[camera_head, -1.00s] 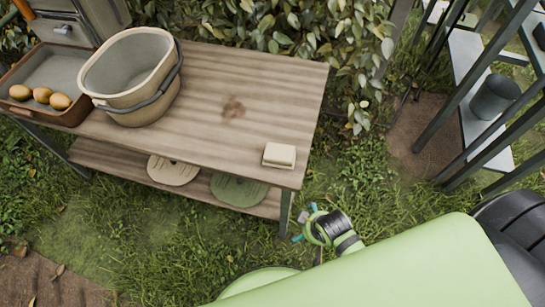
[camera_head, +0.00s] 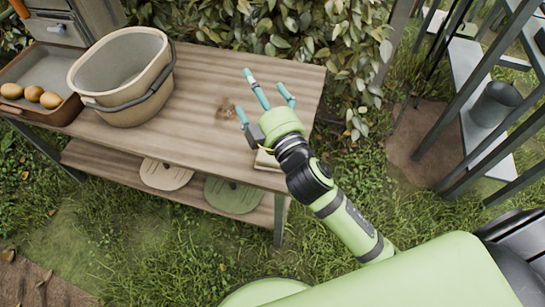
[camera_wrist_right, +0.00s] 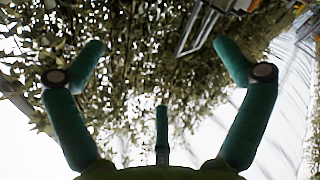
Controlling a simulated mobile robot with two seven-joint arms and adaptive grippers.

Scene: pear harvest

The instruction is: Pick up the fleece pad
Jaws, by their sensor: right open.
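The fleece pad (camera_head: 264,161) is a small cream block at the front right corner of the wooden bench (camera_head: 215,130). In the head view it is mostly hidden behind my right wrist; only its left part shows. My right gripper (camera_head: 263,92) is above the bench's right part, its teal fingers spread, reaching past the pad. In the right wrist view the fingers (camera_wrist_right: 160,85) are wide apart with nothing between them, facing foliage; the pad is not seen there. My left gripper is not in view.
A beige bucket (camera_head: 84,104) and a brown-rimmed tray (camera_head: 66,116) with several potatoes or pears stand at the bench's left. Two round discs lie on the lower shelf (camera_head: 110,165). A leafy bush (camera_head: 345,50) is behind the bench. The bench's middle is clear.

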